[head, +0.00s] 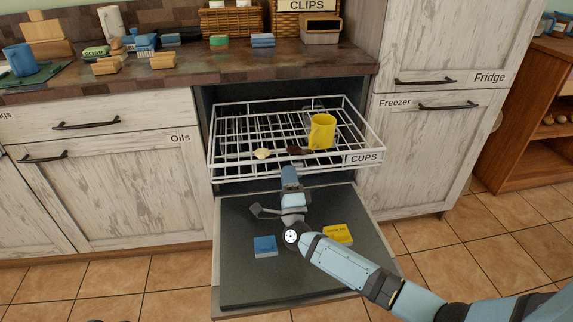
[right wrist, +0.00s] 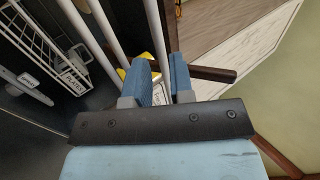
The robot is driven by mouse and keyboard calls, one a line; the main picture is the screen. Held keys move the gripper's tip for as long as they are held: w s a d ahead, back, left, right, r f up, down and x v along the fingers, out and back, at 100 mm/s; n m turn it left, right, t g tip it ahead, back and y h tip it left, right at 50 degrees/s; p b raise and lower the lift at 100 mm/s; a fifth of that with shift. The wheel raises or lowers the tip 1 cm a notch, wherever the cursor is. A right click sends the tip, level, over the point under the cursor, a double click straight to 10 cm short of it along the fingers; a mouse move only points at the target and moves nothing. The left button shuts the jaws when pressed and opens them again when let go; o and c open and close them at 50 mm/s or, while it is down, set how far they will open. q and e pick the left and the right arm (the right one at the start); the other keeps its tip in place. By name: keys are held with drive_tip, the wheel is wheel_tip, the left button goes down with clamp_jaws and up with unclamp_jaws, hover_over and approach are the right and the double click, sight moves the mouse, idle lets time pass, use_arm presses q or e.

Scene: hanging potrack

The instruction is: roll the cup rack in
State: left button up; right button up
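The cup rack (head: 362,158) is a white wire pull-out tray with a CUPS label at its front right, standing out of a dark cabinet opening. A yellow mug (head: 322,131) stands upright on it. Long-handled utensils lie near its front. My right gripper (head: 291,178) is at the middle of the rack's front edge. In the right wrist view its two blue fingers (right wrist: 162,80) are close together, with a white rack bar between them; they look shut on it, though the exact contact is partly hidden. My left gripper is not in view.
A dark lower panel (head: 232,280) extends below the rack, with a blue box (head: 265,246) and a yellow box (head: 338,234) on it. White cabinets flank the opening, with the freezer (head: 425,150) at right. The counter (head: 200,72) above holds soaps, sponges and baskets.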

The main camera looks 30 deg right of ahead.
drive_tip(key=shift+x, duration=2.05)
clamp_jaws()
